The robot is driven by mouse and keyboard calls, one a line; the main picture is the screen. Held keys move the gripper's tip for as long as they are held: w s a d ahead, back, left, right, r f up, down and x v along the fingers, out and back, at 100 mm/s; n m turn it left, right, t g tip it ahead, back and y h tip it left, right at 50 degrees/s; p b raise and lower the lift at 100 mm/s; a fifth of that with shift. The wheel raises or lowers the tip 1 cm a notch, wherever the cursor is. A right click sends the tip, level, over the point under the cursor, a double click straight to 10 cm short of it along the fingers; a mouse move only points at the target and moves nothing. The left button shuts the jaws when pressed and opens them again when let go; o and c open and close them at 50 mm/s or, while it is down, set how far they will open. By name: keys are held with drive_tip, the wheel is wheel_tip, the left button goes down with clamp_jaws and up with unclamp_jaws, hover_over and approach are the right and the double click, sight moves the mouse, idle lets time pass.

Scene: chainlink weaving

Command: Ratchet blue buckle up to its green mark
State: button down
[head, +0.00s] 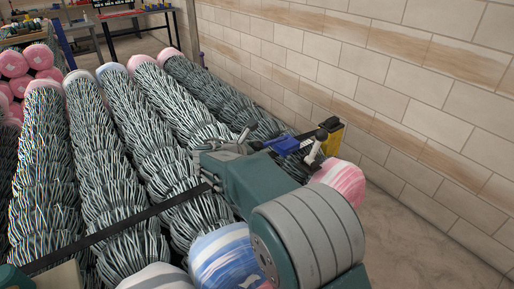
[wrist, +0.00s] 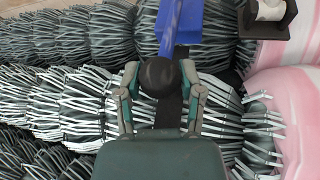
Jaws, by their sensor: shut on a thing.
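The blue buckle (head: 285,145) sits near the right end of the chainlink rolls in the head view. In the wrist view its blue body (wrist: 207,22) is at the top, with a blue lever (wrist: 169,28) ending in a round black knob (wrist: 160,76). My gripper (wrist: 160,70) is shut around this knob, one finger on each side. In the head view my gripper (head: 247,143) is just left of the buckle, partly behind my arm. I cannot make out a green mark in either view.
Long chainlink rolls (head: 90,130) with pink, white or blue wrapped ends lie side by side. A black strap (head: 120,229) crosses them. A yellow part (head: 334,138) stands right of the buckle, near the block wall (head: 400,90). Bare floor (head: 415,225) shows at right.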

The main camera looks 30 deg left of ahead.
drive_tip(key=shift+r, duration=0.2)
drive_tip(key=shift+w+r+g+y, duration=0.2)
drive_tip(key=shift+r+g+y, duration=0.2)
drive_tip(key=shift+r+g, duration=0.35)
drive_tip(key=r+g, duration=0.1)
drive_tip(key=w+r+g+y, duration=0.1)
drive_tip(key=d+r+g, duration=0.1)
drive_tip(key=shift+w+r+m+g, duration=0.3)
drive_tip(key=shift+m+g, duration=0.05)
drive_tip(key=shift+m, duration=0.05)
drive_tip(key=shift+w+d+r+g+y, duration=0.3)
drive_tip(key=shift+w+r+g+y, duration=0.55)
drive_tip(key=shift+g, duration=0.35)
drive_tip(key=shift+w+d+r+m+g+y, duration=0.3)
drive_tip(key=shift+w+r+g, duration=0.2)
drive_tip(key=shift+g, duration=0.3)
drive_tip(key=shift+c, duration=1.1)
unclamp_jaws()
drive_tip(key=shift+f, duration=0.1)
drive_tip(key=shift+a, duration=0.1)
